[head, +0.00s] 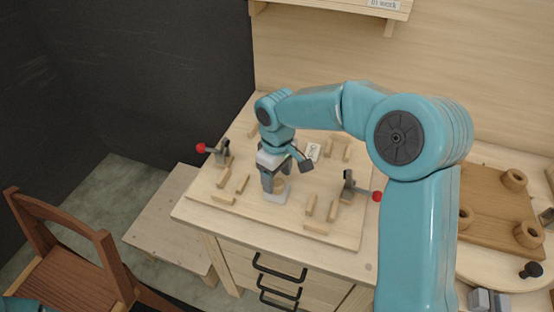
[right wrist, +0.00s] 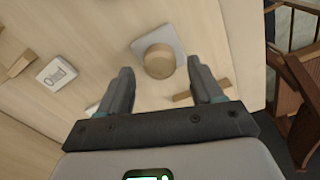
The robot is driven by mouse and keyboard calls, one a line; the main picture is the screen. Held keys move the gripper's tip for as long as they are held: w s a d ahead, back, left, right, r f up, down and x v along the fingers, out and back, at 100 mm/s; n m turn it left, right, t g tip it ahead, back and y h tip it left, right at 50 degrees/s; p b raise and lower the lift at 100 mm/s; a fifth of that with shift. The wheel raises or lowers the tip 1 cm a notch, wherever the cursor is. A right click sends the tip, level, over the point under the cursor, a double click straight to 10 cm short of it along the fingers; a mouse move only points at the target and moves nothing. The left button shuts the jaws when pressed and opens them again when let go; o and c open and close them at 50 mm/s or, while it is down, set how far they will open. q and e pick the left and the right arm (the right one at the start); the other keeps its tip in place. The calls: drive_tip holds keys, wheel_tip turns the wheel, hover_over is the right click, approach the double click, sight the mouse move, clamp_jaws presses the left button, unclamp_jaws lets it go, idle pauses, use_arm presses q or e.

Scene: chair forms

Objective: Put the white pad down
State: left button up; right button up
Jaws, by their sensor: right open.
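The white pad (head: 276,196) lies flat on the wooden board, just below my right gripper (head: 270,184). In the right wrist view the pad (right wrist: 176,35) is a pale rounded square with a round wooden knob (right wrist: 159,62) on it. My right gripper (right wrist: 160,70) is open and points down, with one finger to each side of the knob in that view. I cannot tell whether the fingers touch it. My left gripper is out of view.
Several wooden blocks stand on the board (head: 345,237) around the pad. Red-tipped clamps stand at its left (head: 221,154) and right (head: 348,187). A small printed card (head: 313,151) lies behind. A brown pegged tray (head: 490,205) is at right, a chair (head: 75,255) at left.

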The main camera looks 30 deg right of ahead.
sight(277, 182)
wheel_tip(277, 182, up, 10)
idle(0.3)
idle(0.3)
